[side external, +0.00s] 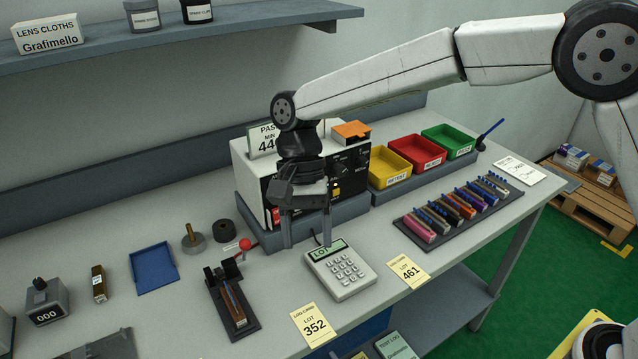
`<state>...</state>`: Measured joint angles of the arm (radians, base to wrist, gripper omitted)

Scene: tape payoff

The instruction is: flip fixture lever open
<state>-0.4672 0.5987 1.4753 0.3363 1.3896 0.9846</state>
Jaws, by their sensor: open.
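The fixture (213,290) is a black narrow base on the table left of centre, with a brown strip (236,308) lying in it. Its lever ends in a red ball knob (245,244) at the fixture's far end. I cannot tell from this view whether the lever is open or closed. My gripper (307,241) points down with its fingers apart and nothing between them. It is to the right of the red knob, apart from it, in front of the tester box and behind the keypad device.
The keypad device (341,270) stands close to my fingers. The tester box (245,185) is behind my gripper. Lot cards 352 (314,326) and 461 (408,271) lie in front. A blue tray (154,268) lies left. Yellow, red and green bins and a rack stand right.

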